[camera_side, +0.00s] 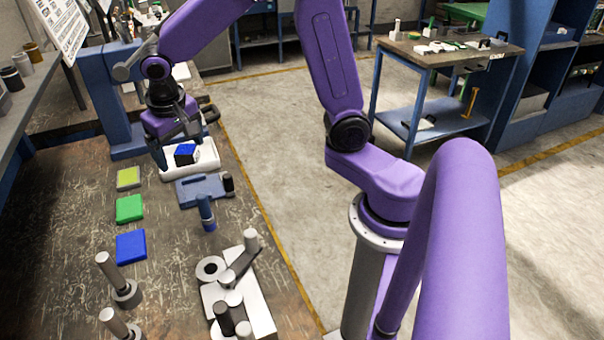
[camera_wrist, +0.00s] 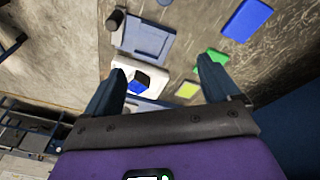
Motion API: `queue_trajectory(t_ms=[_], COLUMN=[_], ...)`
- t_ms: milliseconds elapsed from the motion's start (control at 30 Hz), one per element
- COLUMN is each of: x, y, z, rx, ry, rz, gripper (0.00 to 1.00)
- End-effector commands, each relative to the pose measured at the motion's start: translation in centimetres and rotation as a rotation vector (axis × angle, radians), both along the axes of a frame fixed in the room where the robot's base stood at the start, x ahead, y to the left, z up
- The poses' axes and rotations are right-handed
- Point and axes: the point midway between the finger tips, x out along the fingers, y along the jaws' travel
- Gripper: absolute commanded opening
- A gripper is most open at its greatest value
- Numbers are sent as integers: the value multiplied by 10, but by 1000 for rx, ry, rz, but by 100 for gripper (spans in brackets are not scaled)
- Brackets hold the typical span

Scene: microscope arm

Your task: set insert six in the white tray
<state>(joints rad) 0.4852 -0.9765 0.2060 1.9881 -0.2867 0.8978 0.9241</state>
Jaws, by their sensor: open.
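The white tray (camera_side: 206,163) lies on the bench below my gripper, and it also shows in the wrist view (camera_wrist: 121,68). A block with a blue top and dark sides (camera_side: 186,153) sits in the tray; in the wrist view this block (camera_wrist: 138,87) is between my fingers but nearer the left one. I see no number on it, so I cannot tell whether it is insert six. My gripper (camera_side: 178,148) is open above the tray, its fingers (camera_wrist: 165,72) spread wide with nothing held. Its height above the block is hard to judge.
A blue-grey fixture (camera_side: 200,191) stands just in front of the tray, with a blue cylinder (camera_side: 207,213) nearer. Yellow (camera_side: 128,178), green (camera_side: 129,208) and blue (camera_side: 131,247) pads lie to the left. Upright posts and a white plate (camera_side: 256,305) fill the near bench.

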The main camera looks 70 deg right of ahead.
Motion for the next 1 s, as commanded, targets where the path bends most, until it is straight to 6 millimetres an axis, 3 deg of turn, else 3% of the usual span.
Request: queue_trajectory(t_ms=[133,300,600,800,1000], x=[-56,-122,-228,-263,-270], y=[17,24,10,-1,-3], z=[6,9,5,1,0], rx=[10,19,34,40,41], ry=[51,108,191,217,223], rz=[277,597,1127,1320,1358], gripper=[89,89,89,89,89])
